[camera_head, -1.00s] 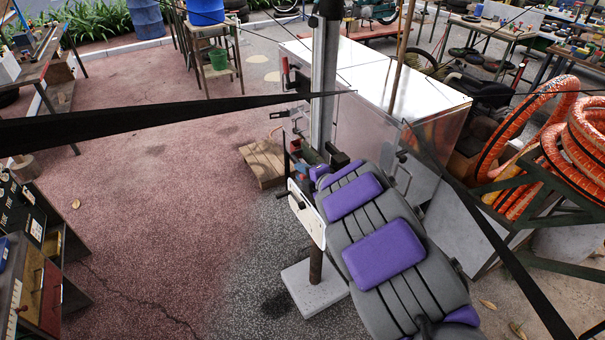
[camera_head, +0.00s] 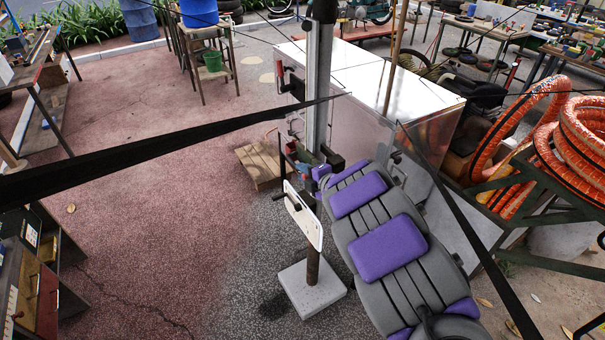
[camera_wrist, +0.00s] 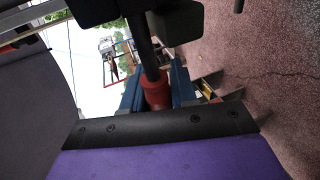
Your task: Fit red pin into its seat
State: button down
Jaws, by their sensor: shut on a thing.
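The red pin (camera_wrist: 156,90) shows in the wrist view between the two blue jaws of my gripper (camera_wrist: 157,88), which are shut on it. A dark rod rises from the red part toward the top of that view. In the head view my gripper (camera_head: 303,160) is small, beside the cart's upright metal column, at the far end of my purple and grey arm. The pin cannot be made out clearly there. I cannot tell which part is its seat, or whether the pin touches anything beyond the jaws.
A white panel on a post (camera_head: 304,216) with a concrete base (camera_head: 312,290) stands just left of my arm. The metal cabinet (camera_head: 420,98) is behind and right. A wooden pallet (camera_head: 258,165) lies left of the column. Orange hose coils (camera_head: 585,135) are at right. Reddish floor at left is open.

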jog(key=shift+w+d+p, duration=0.3)
jog(key=shift+w+d, duration=0.3)
jog(key=shift+d, duration=0.25)
jog(key=c, duration=0.8)
grip_release()
jog(key=shift+s, duration=0.1)
jog(key=p+v, duration=0.2)
jog(key=v, duration=1.5)
jog(key=shift+d, duration=0.1)
